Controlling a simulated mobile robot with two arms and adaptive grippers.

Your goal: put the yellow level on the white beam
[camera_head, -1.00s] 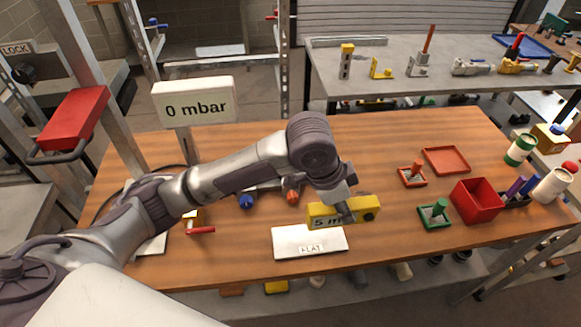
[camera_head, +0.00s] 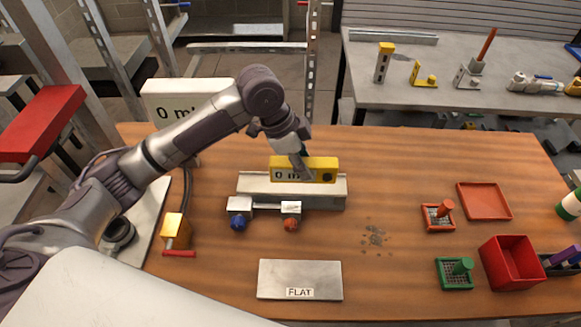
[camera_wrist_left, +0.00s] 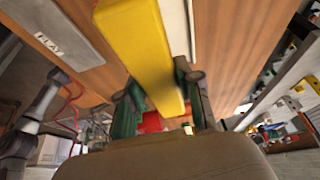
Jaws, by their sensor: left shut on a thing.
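The yellow level (camera_head: 319,163) is upright on its long edge, and its face shows a 0 reading, partly hidden by my fingers. My left gripper (camera_head: 300,165) is shut on the middle of the level. My right gripper is not in view.
Two white blocks with a blue knob (camera_head: 238,224) and an orange knob (camera_head: 291,225) stand at the beam's front. A FLAT plate (camera_head: 300,275) lies nearer. A 0 mbar display (camera_head: 165,100) stands left.

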